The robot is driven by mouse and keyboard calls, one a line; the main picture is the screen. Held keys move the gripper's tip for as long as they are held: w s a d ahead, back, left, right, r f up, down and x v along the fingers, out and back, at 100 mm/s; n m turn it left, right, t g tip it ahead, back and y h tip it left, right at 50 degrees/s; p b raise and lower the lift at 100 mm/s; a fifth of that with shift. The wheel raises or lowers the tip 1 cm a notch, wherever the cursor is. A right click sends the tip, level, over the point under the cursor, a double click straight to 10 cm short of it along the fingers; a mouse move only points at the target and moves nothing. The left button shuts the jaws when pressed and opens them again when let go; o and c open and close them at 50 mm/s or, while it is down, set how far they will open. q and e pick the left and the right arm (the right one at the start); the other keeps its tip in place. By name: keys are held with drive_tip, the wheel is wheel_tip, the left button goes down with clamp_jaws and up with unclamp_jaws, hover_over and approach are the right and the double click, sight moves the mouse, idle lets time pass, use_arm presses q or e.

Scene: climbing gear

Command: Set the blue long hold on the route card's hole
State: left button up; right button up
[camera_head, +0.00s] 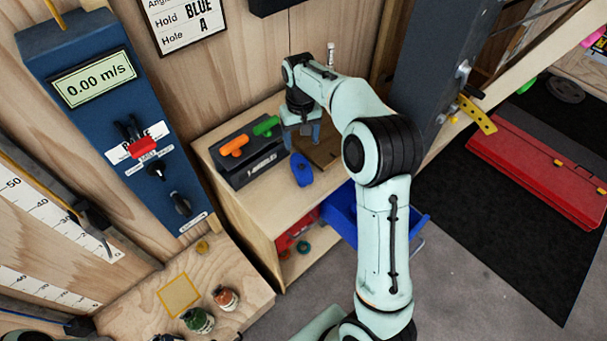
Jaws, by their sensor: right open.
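The route card (183,20) on the wooden wall at the top left reads Hold BLUE, Hole A; its top is cut off. A blue hold (302,172) lies on the wooden shelf top near its front edge. My right gripper (304,140) points down over the shelf, just behind the blue hold in the picture. It is open, and the hold appears outside its fingers. A brown board (325,152) lies beside the gripper, partly covered by my right arm. I cannot make out any hole marked A. My left gripper is not in view.
A black holder (250,165) with an orange hold (233,146) and a green hold (266,126) stands left of the blue hold. A blue bin (343,214) sits below the shelf top. A blue control panel (105,105) and dark post (430,75) flank the shelf.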

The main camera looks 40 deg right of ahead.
hover_over(301, 168)
drive_tip(key=f, duration=0.7)
drive_tip(key=shift+s+d+b, duration=0.15)
drive_tip(key=shift+s+b, duration=0.25)
drive_tip(key=shift+w+f, duration=0.2)
drive_tip(key=shift+f, duration=1.4)
drive_tip(key=shift+w+f, duration=0.2)
drive_tip(key=shift+f, duration=1.35)
drive_tip(key=shift+r, duration=0.1)
drive_tip(key=c, duration=1.1)
